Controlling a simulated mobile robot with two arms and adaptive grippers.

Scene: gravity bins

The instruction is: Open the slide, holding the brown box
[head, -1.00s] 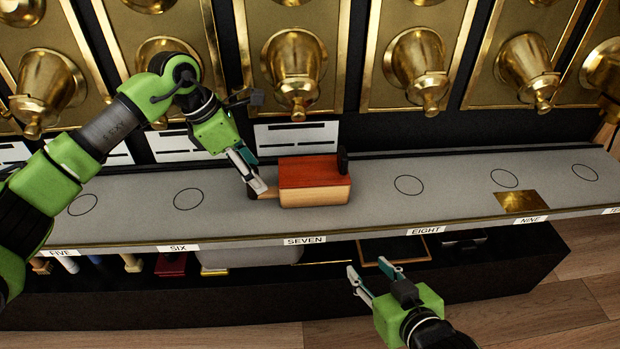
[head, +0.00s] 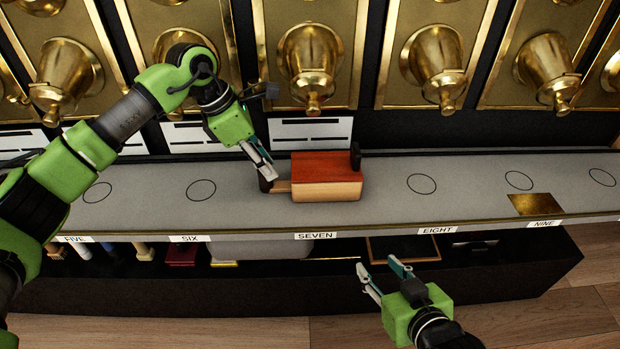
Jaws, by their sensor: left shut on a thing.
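The brown box (head: 325,169) rests on the grey shelf at the SEVEN label, with a reddish-brown top and a lighter wooden front. A short wooden slide (head: 281,186) with a dark end sticks out of its left side. A small black knob (head: 355,155) stands at its right end. My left gripper (head: 267,174) comes down from the upper left and is shut on the slide, just left of the box; its fingertips partly hide the slide. My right gripper (head: 380,272) is open and empty, low in front of the shelf and apart from the box.
The grey shelf (head: 455,189) has printed circles and is clear on both sides of the box. A brass plate (head: 535,204) lies at NINE. Brass bell-shaped spouts (head: 312,62) line the wall behind. Several items sit in a dark lower tray (head: 250,290).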

